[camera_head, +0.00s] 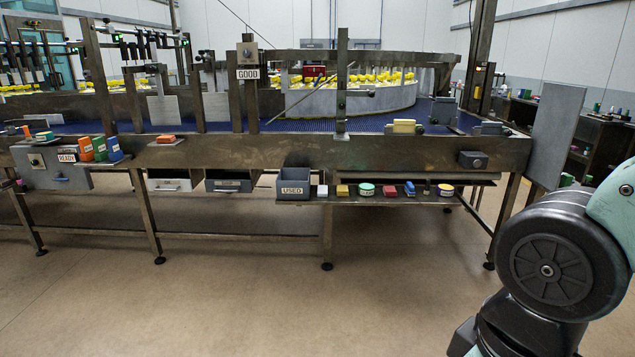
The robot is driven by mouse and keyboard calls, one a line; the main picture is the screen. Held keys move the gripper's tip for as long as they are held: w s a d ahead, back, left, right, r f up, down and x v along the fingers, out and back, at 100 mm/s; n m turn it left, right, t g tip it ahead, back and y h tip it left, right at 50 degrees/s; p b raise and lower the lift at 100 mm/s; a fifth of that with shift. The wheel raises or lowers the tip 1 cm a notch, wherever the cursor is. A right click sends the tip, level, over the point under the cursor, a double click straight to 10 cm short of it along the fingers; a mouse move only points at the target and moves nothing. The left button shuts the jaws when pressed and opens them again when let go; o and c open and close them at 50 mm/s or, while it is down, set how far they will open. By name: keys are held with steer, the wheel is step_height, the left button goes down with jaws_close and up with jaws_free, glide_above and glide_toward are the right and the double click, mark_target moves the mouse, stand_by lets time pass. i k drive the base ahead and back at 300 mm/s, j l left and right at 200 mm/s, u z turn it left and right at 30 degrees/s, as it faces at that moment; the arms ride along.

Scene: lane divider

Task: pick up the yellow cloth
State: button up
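I cannot tell for sure which yellow item is the cloth. A flat, folded-looking yellow item (404,126) lies on the front ledge of the conveyor table, right of centre. Another small yellow piece (44,136) lies at the far left of the table edge. My gripper is out of view; only links of my arm show at the lower right, well apart from these items.
The grey USED bin (293,186) stands on the shelf (375,201) beside several small coloured items. A dark box (443,112) stands right of the folded yellow item. A grey upright panel (556,135) stands at the table's right end. The floor (230,300) in front is clear.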

mark_target(341, 190)
steer(key=i+l+u, duration=0.15)
steer(key=i+u, duration=0.25)
steer(key=i, duration=1.5)
steer(key=i+l+u, duration=0.1)
steer(key=i+u, duration=0.15)
steer(key=i, duration=0.2)
steer(key=i+l+u, duration=0.2)
steer(key=i, duration=0.2)
steer(key=i+l+u, duration=0.25)
steer(key=i, duration=0.2)
